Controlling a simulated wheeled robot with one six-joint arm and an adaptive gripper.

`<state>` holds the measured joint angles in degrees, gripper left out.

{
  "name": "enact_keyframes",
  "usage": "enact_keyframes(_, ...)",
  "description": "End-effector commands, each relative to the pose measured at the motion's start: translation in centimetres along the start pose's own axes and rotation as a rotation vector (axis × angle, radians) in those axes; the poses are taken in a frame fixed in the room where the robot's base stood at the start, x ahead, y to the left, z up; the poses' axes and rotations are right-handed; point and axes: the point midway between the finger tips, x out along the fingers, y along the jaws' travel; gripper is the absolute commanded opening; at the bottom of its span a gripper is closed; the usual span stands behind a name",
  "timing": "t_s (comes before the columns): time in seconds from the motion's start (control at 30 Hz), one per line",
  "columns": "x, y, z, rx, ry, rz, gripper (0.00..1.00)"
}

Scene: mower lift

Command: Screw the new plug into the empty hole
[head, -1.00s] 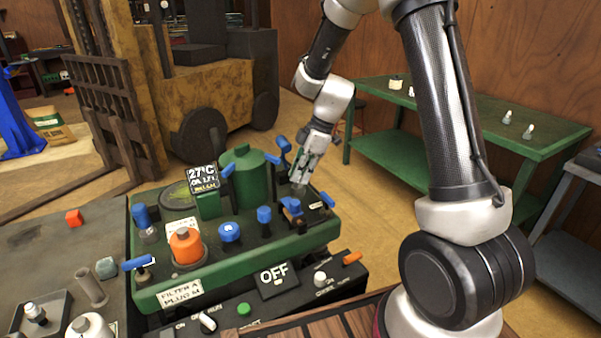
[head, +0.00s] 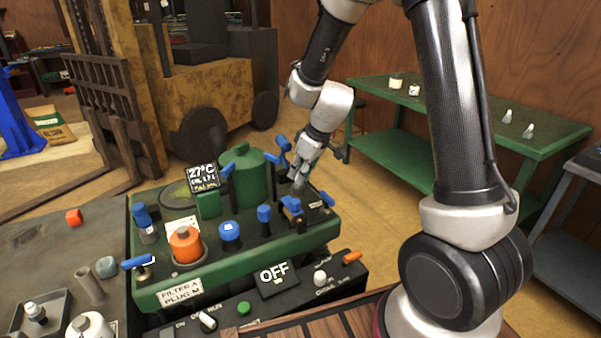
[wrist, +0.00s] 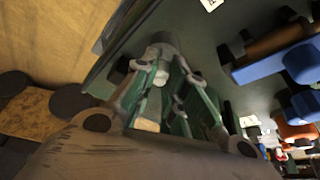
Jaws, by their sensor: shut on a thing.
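My gripper (head: 300,178) points down at the back right corner of the green machine top (head: 262,262). Its fingers are shut on a small grey cylindrical piece, which I take for the new plug (wrist: 162,44). In the wrist view the piece shows between the green-lined fingertips, close against the dark green surface. In the head view the plug is a small grey shape under the fingertips (head: 299,188). The empty hole is not visible; the gripper and plug may cover it. I cannot tell how deep the plug sits or whether it is straight.
A blue-handled valve (head: 291,208) stands just in front of my gripper, and another blue handle (head: 284,146) stands behind it. A green cylinder (head: 250,180) stands to the left. A green table (head: 450,125) stands at the right.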

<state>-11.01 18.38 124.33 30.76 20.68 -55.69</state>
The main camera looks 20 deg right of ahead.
Motion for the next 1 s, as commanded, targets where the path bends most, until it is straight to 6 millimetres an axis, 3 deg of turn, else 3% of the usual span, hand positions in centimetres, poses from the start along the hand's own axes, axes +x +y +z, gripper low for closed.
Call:
enact_keyframes(0.27, 0.19, -0.54, 0.43, 0.229, -0.011, 0.088, 0.0)
enact_keyframes(1.0, 0.2, -0.43, 0.51, 0.361, -0.013, 0.14, 0.0)
